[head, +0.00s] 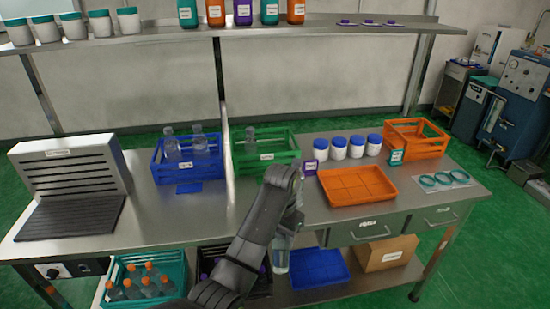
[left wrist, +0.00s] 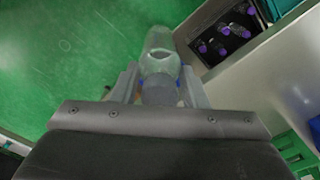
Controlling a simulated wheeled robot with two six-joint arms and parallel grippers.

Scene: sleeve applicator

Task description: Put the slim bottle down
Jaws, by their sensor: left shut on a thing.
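My left gripper (head: 292,218) is shut on the slim bottle (head: 280,255), a clear one, which hangs below it in the head view in front of the steel table's front edge. In the left wrist view the gripper (left wrist: 160,82) has a finger on each side of the bottle (left wrist: 161,42), with green floor behind it. The bottle looks clear of any surface. My right gripper is out of view.
A blue crate (head: 158,175) and a green crate (head: 265,163), both with bottles, stand on the table (head: 150,225). An orange tray (head: 357,185) and several white jars are to the right. Below are a teal crate (head: 180,262), a dark crate (left wrist: 245,48) and a blue tray (head: 318,268).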

